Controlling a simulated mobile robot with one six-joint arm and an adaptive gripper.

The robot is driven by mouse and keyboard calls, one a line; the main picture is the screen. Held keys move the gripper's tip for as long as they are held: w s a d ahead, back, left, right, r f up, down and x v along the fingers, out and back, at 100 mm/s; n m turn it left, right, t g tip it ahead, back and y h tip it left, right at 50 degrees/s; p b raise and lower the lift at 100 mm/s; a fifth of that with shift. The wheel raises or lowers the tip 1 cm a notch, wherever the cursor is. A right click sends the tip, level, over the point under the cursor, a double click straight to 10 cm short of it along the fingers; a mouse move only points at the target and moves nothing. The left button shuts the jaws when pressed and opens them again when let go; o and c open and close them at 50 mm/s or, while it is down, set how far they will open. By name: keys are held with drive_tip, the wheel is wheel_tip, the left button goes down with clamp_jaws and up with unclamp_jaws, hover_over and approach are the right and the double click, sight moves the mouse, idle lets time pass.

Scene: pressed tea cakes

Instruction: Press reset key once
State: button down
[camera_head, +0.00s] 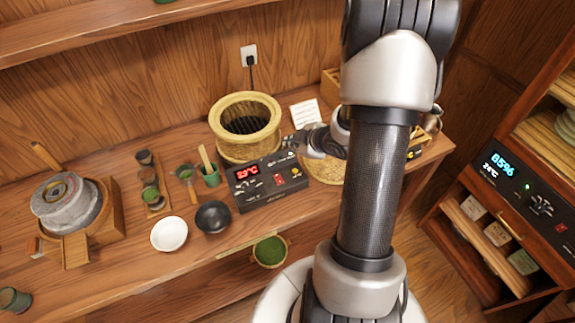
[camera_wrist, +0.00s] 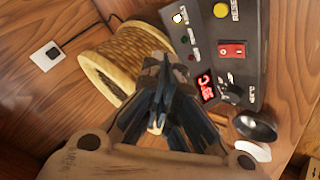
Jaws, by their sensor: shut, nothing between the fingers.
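The dark control box (camera_head: 262,203) stands on the wooden bench in front of the woven steamer. It has a red lit display (camera_head: 246,172), a red rocker switch (camera_head: 279,177) and a yellow button at its right end. In the wrist view the yellow button (camera_wrist: 221,10) is at the top edge, beside a partly cut-off label that reads like RESET. The red switch also shows there (camera_wrist: 231,50). My gripper (camera_head: 290,143) is shut and empty, behind the box's right end in the head view. In the wrist view its fingertips (camera_wrist: 158,122) appear apart from the yellow button.
The woven steamer (camera_head: 230,151) stands close behind the box. A stone mill (camera_head: 67,203) is far left. A cabinet with a display (camera_head: 503,170) stands right.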

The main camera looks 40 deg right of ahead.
drive_tip(key=shift+s+a+f, duration=0.1)
drive_tip(key=shift+s+f, duration=0.05)
drive_tip(key=shift+f, duration=0.15)
drive_tip(key=b, duration=0.8)
hover_over(293, 173)
wheel_tip(293, 173, down, 9)
drive_tip(key=shift+r, duration=0.1)
idle(1.2)
drive_tip(key=shift+f+b, duration=0.3)
drive_tip(key=shift+f, duration=0.15)
drive_tip(key=shift+f+b, duration=0.35)
idle(0.4)
drive_tip(key=shift+s+r, duration=0.1)
drive_tip(key=shift+r+p, duration=0.75)
